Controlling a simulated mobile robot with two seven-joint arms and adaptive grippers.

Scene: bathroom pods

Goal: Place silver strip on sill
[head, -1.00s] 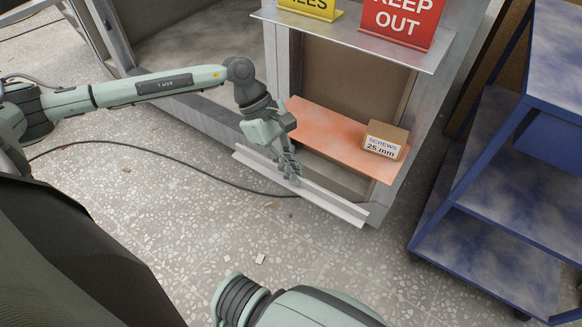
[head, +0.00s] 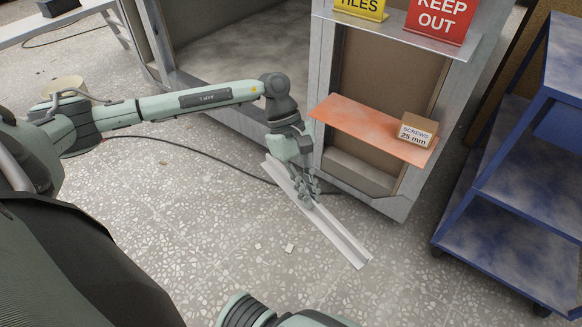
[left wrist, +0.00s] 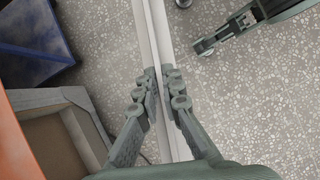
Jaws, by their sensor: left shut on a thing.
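The silver strip (head: 342,240) is a long, thin, pale metal channel. My left gripper (head: 309,197) is shut on it near its middle and holds it in front of the pod, slanting down to the right in the head view. In the left wrist view the strip (left wrist: 152,35) runs between the fingers of the gripper (left wrist: 165,92). The pod's open doorway is behind my left arm, with a grey lower edge (head: 213,112) that may be the sill; my arm hides part of it.
An orange shelf (head: 350,122) with a screws box (head: 416,130) juts from the pod beside the gripper. Yellow and red signs (head: 440,18) stand on a ledge above. A blue cart (head: 500,210) is at right. A black cable (head: 190,152) crosses the floor.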

